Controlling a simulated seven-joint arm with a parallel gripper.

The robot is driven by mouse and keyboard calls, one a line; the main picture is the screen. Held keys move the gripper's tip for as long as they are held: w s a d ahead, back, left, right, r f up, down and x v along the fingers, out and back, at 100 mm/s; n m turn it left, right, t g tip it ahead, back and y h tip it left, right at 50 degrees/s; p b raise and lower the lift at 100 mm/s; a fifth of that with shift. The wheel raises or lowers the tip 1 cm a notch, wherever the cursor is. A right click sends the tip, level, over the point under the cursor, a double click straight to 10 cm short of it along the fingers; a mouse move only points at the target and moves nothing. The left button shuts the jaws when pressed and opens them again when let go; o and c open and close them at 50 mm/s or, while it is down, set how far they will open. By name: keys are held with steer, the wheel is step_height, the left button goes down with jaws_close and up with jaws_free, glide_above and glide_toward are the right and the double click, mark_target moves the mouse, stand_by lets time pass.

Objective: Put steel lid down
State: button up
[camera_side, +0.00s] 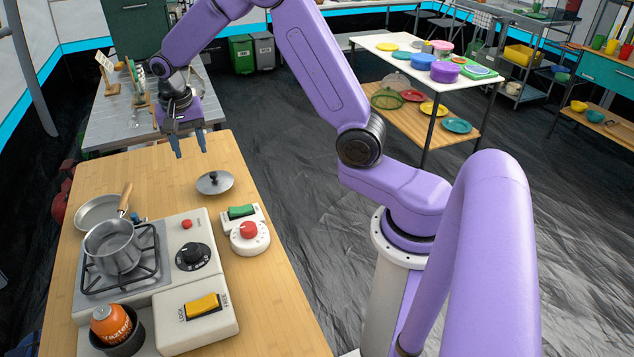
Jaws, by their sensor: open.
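The steel lid (215,183) is a grey round disc with a dark knob on top. It lies flat on the bare wooden counter (268,282), beyond the stove and near the counter's right edge. My gripper (190,146) is open and empty. It points down above the counter, a little behind and to the left of the lid, and is apart from it. A steel saucepan (113,246) stands on the stove's burner without a lid on it.
A camping stove (190,285) with knobs and an orange gas canister (111,322) fills the counter's near left. A frying pan (100,212) lies behind the saucepan. A white timer with a red knob (249,234) and a green switch (241,212) sit in front of the lid.

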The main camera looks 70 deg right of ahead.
steer(key=s+a+r+n, duration=0.25)
steer(key=s+n, duration=0.25)
steer(key=s, duration=0.3)
steer(key=s+a+r+n+y, duration=0.1)
steer(key=s+a+n, duration=0.35)
steer(key=s, duration=0.35)
steer(key=s+a+r+n, duration=0.1)
steer(key=s+a+n, duration=0.2)
steer(key=s+n, duration=0.4)
steer(key=s+d+n, duration=0.2)
steer(key=s+n, duration=0.3)
steer(key=s, duration=0.7)
steer(key=shift+s+d+n, duration=0.2)
steer(key=shift+s+n, duration=0.1)
steer(key=shift+n, duration=0.05)
